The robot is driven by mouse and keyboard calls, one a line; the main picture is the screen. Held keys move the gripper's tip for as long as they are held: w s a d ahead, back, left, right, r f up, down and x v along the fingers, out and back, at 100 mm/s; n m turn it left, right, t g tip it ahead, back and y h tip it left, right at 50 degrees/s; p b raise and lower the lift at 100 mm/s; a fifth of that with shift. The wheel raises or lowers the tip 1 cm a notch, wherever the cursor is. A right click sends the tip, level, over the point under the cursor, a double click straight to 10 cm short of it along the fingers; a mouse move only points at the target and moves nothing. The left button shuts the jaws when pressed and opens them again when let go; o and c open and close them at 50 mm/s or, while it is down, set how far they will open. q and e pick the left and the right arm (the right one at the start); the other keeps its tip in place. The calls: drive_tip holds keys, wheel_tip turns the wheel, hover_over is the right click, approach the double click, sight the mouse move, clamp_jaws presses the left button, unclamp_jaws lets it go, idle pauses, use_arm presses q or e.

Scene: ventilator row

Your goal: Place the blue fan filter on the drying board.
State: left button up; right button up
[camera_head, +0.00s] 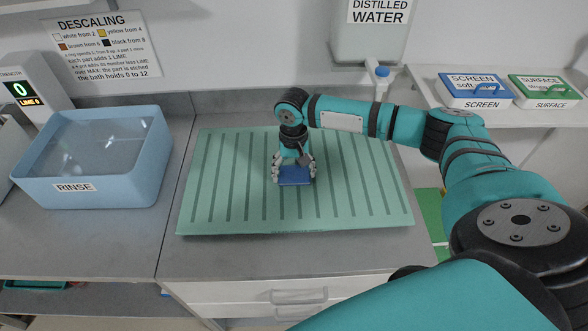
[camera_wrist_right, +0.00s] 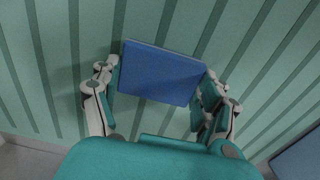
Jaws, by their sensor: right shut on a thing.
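The blue fan filter (camera_head: 295,175) is a small flat blue block at the middle of the green ribbed drying board (camera_head: 355,208). My right gripper (camera_head: 294,171) points down over the board and is shut on the filter, with a finger at each side. In the right wrist view the filter (camera_wrist_right: 160,73) sits between the two fingers of my right gripper (camera_wrist_right: 160,85), with the board's ribs (camera_wrist_right: 50,60) behind it. I cannot tell whether the filter touches the board or is just above it. My left gripper is not in view.
A blue rinse tub (camera_head: 95,190) stands left of the board. A distilled water tank (camera_head: 368,45) with a tap is behind. Screen (camera_head: 475,90) and surface (camera_head: 543,90) boxes sit on the right shelf. The board around the filter is clear.

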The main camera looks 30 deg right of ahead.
sight(294, 173)
drive_tip(key=o, duration=0.9)
drive_tip(key=shift+o, duration=0.2)
wheel_tip(294, 173, up, 12)
drive_tip(key=b, duration=0.2)
drive_tip(key=shift+b, duration=0.3)
